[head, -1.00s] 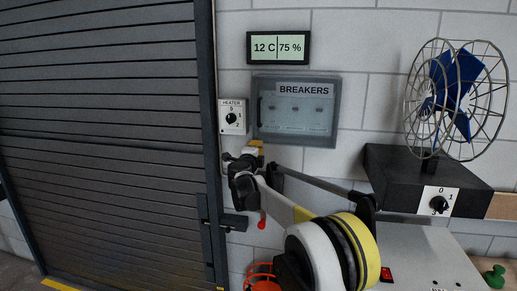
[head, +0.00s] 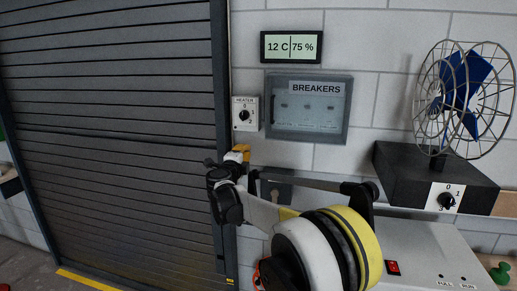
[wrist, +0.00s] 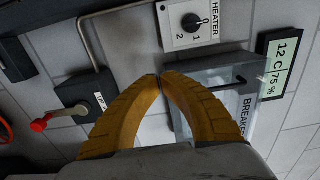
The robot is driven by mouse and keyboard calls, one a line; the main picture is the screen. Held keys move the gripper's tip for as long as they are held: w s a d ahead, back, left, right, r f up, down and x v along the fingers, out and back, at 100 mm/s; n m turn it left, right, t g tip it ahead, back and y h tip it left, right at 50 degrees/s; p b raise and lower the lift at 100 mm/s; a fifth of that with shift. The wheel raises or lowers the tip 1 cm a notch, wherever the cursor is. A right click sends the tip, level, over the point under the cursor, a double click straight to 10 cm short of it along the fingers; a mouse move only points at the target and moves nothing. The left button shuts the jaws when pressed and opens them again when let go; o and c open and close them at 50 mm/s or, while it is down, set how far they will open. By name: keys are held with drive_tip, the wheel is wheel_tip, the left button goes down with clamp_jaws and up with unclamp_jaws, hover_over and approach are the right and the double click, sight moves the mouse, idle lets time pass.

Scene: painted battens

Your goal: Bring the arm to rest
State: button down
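My gripper (head: 238,154) is in front of the wall, below the heater dial panel (head: 245,114) and left of the breaker box (head: 308,107), in the head view. In the wrist view its two yellow fingers (wrist: 160,76) curve inward and meet at the tips, with nothing between them. The heater panel shows just beyond the fingertips in the wrist view (wrist: 203,23). My arm is bent and reaches from the lower right of the head view towards the wall.
A grey shutter door (head: 115,130) fills the left. A fan (head: 463,98) stands on a dark base at right, above a grey cabinet (head: 425,250). The wrist view shows a red-knobbed lever (wrist: 40,124). A climate display (head: 291,46) hangs above the breaker box.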

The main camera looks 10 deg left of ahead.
drive_tip(key=s+d+r+n+t+y+b, duration=0.1)
drive_tip(key=s+d+r+n+y, duration=0.25)
drive_tip(key=r, duration=0.25)
drive_tip(key=s+d+r+n+y+b, duration=0.2)
drive_tip(key=s+d+r+n+y, duration=0.15)
drive_tip(key=r+n, duration=0.2)
drive_tip(key=s+d+n+g+y, duration=0.15)
drive_tip(key=s+d+n, duration=0.25)
drive_tip(key=s, duration=0.4)
drive_tip(key=s+d+f+n+g+h+b, duration=0.1)
drive_tip(key=s+d+f+n+g+h, duration=0.1)
drive_tip(key=s+d+f, duration=0.5)
drive_tip(key=s+d+f+n+g+h+b, duration=0.2)
drive_tip(key=s+d+f+g, duration=0.3)
drive_tip(key=s+f, duration=0.8)
drive_tip(key=s+d+f+n+g+h+b, duration=0.1)
drive_tip(key=s+d+f+n+g+h, duration=0.1)
drive_tip(key=s+d+f, duration=0.9)
drive_tip(key=s+g, duration=0.1)
drive_tip(key=s, duration=0.6)
drive_tip(key=shift+b, duration=0.35)
drive_tip(key=shift+w+f, duration=0.1)
